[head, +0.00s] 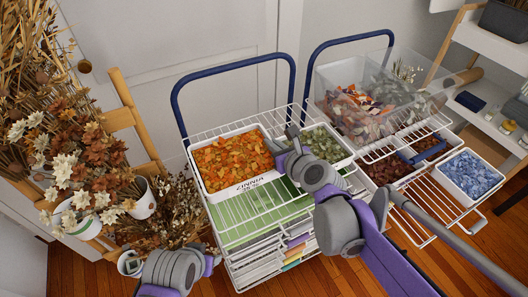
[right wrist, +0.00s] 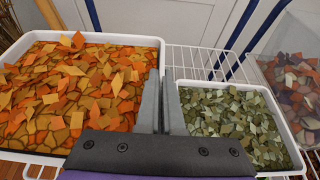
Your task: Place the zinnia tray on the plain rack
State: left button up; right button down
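The zinnia tray (head: 249,185) is a white tray full of orange chips with ZINNIA on its front wall. It stands on the left cart's white wire rack (head: 284,203) and also shows in the right wrist view (right wrist: 109,38). My right gripper (head: 281,139) is at the tray's right wall. In the right wrist view its fingers (right wrist: 162,100) are close together, one on each side of the rim, and appear shut on it. My left gripper (head: 175,268) is low at the left, away from the tray; its fingertips cannot be made out. Which rack is the plain one is unclear.
A tray of green chips (head: 323,144) stands close right of the zinnia tray. A second cart at the right holds a clear bin (head: 352,101) and a blue-chip tray (head: 469,175). Blue handles (head: 232,65) rise behind. Dried flowers (head: 82,165) crowd the left.

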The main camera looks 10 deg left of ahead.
notch_tip(320, 180, down, 5)
jog(key=shift+s+d+r+b, duration=0.1)
jog(key=shift+d+r+b, duration=0.1)
jog(key=shift+b, duration=0.2)
jog(key=shift+a+f+b, duration=0.1)
jog(key=shift+f+b, duration=0.25)
jog(key=shift+f, duration=1.7)
jog(key=shift+f, duration=0.2)
jog(key=c, duration=1.1)
grip_release()
jog(key=shift+r, duration=0.1)
